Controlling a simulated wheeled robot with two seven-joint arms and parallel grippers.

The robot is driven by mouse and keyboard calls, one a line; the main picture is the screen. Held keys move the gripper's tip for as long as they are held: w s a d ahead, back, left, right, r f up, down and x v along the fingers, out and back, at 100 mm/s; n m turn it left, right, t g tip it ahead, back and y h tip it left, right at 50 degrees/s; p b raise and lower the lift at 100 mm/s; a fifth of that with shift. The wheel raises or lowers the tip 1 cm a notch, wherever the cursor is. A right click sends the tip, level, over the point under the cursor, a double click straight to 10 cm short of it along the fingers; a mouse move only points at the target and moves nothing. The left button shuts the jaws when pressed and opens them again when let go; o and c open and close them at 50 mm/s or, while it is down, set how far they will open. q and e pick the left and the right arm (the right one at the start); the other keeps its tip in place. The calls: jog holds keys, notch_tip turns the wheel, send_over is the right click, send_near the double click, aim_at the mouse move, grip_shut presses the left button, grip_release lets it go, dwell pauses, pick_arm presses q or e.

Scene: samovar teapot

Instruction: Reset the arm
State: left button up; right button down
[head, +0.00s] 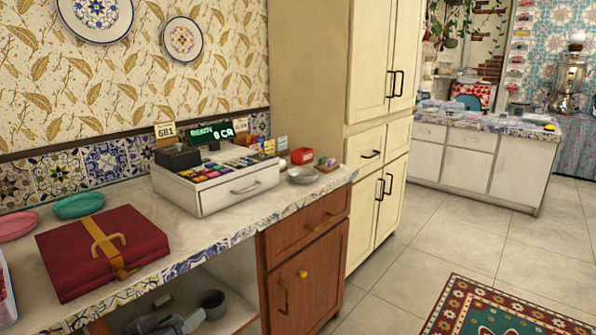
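My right gripper is not in view. A metal samovar (568,85) stands far off at the upper right, on the far side of the room.
The counter (165,258) holds a red case (85,262), pink and green plates, a white cash register (225,190) and a small metal bowl (302,175). Tall cream cabinets (310,70) stand beyond it. The tiled floor (400,270) at the right is open, with a patterned rug (500,312).

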pick_arm(q)
jog(key=s+a+f+m+g, duration=0.1)
jog(key=s+f+g, duration=0.3)
jog(key=s, duration=0.4)
jog(key=s+f+g, duration=0.3)
jog(key=s+f, duration=0.2)
jog(key=s, duration=0.3)
notch_tip(320, 180, up, 21)
jog(key=s+g+p, duration=0.1)
jog(key=p, duration=2)
jog(key=shift+h, duration=0.3)
jog(key=shift+a+r, duration=0.1)
